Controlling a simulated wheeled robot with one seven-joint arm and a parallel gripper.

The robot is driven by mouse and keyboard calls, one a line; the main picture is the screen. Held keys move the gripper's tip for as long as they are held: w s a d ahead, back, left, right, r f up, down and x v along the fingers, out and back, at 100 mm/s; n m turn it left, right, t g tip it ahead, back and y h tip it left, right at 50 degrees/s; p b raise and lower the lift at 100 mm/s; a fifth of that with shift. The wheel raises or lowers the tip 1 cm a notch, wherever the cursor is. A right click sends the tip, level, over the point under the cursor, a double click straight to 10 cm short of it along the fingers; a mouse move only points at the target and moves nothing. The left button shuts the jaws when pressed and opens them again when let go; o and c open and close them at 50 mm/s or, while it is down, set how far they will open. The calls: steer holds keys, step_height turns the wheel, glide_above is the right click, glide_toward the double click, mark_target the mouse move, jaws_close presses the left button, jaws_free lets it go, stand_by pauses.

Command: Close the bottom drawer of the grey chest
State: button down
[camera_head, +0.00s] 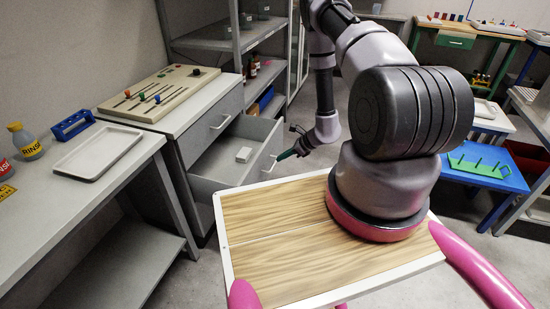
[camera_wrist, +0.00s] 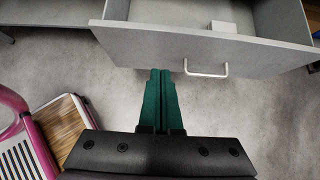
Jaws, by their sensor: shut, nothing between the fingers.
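The grey chest (camera_head: 190,117) stands left of centre in the head view. Its bottom drawer (camera_head: 228,166) is pulled out, with a small white block (camera_head: 244,155) inside. In the wrist view the drawer front (camera_wrist: 150,44) crosses the top, with a pale bar handle (camera_wrist: 206,70) on it. My gripper (camera_wrist: 160,72) is shut and empty, its green fingertips just in front of the drawer front, left of the handle. I cannot tell whether they touch it. In the head view my gripper (camera_head: 284,156) is at the drawer's right side.
A panel with coloured knobs (camera_head: 160,93) lies on top of the chest. A bench with a white tray (camera_head: 98,152) stands at left. A grey shelf unit (camera_head: 236,44) stands behind the chest. A blue table (camera_head: 487,166) is at right. Bare floor lies before the drawer.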

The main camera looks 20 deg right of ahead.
mark_target(254, 164)
steer(key=x, duration=0.3)
steer(key=a+r+x, duration=0.1)
steer(key=x, duration=0.2)
steer(key=w+x, duration=0.1)
steer(key=x, duration=0.3)
steer(key=shift+a+r, duration=0.2)
steer(key=shift+a, duration=0.05)
steer(key=shift+w+a, duration=0.3)
steer(key=shift+a, duration=0.1)
steer(key=shift+w+a, duration=0.35)
steer(key=shift+a, duration=0.2)
steer(key=w+a, duration=1.1)
steer(key=a, duration=0.5)
steer(key=shift+w, duration=0.35)
